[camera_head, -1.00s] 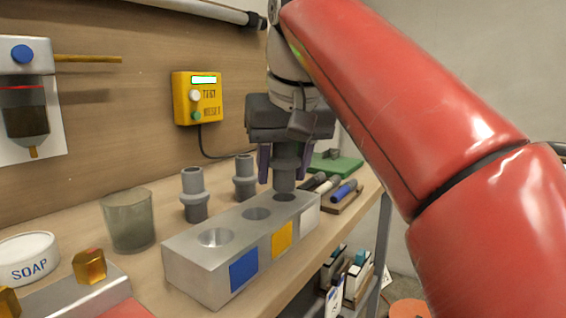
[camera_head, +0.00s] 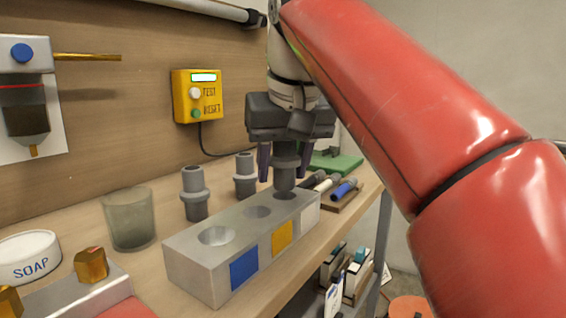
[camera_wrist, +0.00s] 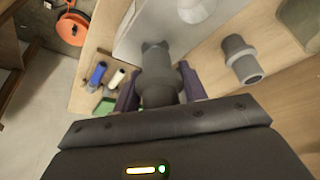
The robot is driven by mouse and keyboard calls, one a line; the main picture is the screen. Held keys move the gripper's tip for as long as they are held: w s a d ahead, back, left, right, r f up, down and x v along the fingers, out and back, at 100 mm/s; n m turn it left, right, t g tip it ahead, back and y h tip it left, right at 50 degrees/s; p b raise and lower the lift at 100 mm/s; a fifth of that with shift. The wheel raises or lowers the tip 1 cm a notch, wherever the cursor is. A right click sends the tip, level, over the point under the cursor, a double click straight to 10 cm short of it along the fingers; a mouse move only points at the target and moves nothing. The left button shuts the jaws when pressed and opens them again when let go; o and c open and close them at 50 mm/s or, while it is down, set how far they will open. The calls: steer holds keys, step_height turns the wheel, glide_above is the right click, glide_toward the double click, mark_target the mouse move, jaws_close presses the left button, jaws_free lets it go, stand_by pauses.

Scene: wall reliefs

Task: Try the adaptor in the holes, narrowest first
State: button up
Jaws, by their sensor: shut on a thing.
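The metal block (camera_head: 195,270) stands on the bench with three holes in a row. The widest hole (camera_head: 216,236) is by a blue tag, the middle hole (camera_head: 257,212) by a yellow tag, and the narrowest hole (camera_head: 285,196) by a white tag at the far right. My gripper (camera_head: 284,168) is shut on a grey collared adaptor (camera_head: 285,178), held upright over the narrowest hole. Its lower end looks just above the hole's mouth; I cannot tell whether it touches the rim. The adaptor also shows between the purple fingers in the wrist view (camera_wrist: 158,82).
Two similar grey adaptors (camera_head: 194,192) (camera_head: 245,176) stand behind the block. A glass tumbler (camera_head: 130,220) and soap dish (camera_head: 27,258) are at left. A yellow test box (camera_head: 197,97) hangs on the wall.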

steer(key=shift+f+b, duration=0.5)
steer(key=shift+f, duration=0.35)
stand_by(0.5)
steer(key=o, duration=1)
steer(key=shift+o, duration=0.2)
steer(key=p+v, duration=0.3)
steer(key=v, duration=0.4)
steer(key=shift+r, duration=0.4)
steer(key=shift+s, duration=0.15)
